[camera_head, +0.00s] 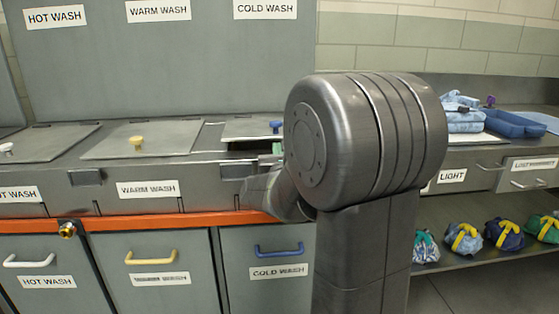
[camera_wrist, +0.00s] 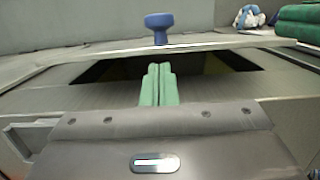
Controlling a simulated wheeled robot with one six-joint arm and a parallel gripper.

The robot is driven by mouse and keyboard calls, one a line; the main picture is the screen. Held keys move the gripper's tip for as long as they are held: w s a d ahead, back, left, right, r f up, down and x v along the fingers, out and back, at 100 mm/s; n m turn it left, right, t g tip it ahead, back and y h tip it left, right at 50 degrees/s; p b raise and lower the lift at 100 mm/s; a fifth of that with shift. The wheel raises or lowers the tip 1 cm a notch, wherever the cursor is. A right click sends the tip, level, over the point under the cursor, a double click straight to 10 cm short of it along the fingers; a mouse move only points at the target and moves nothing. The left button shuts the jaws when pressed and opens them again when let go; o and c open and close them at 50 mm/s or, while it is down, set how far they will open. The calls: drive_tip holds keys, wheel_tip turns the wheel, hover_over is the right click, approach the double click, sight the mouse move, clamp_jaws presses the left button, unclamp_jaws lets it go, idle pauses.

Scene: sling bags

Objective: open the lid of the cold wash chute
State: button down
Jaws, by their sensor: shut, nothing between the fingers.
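The cold wash chute lid (camera_head: 240,130) is a grey panel with a blue knob (camera_head: 276,126), in the head view left of my arm. In the wrist view the lid (camera_wrist: 215,42) shows nearly edge-on, with the knob (camera_wrist: 159,27) upright on top. A dark gap (camera_wrist: 105,70) shows below its front edge, so it stands partly raised. My gripper (camera_wrist: 159,68) has green fingers, shut and empty, pointing into this gap below the knob. I cannot tell whether the fingertips touch the lid. In the head view my arm hides the lid's right side and most of the gripper.
The warm wash lid (camera_head: 140,139) with a yellow knob lies closed to the left. Below, an orange rail (camera_head: 160,222) runs above cabinet doors with handles.

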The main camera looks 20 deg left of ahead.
drive_tip(key=shift+w+a+r, duration=0.1)
drive_tip(key=shift+w+a, duration=0.2)
drive_tip(key=shift+w, duration=0.2)
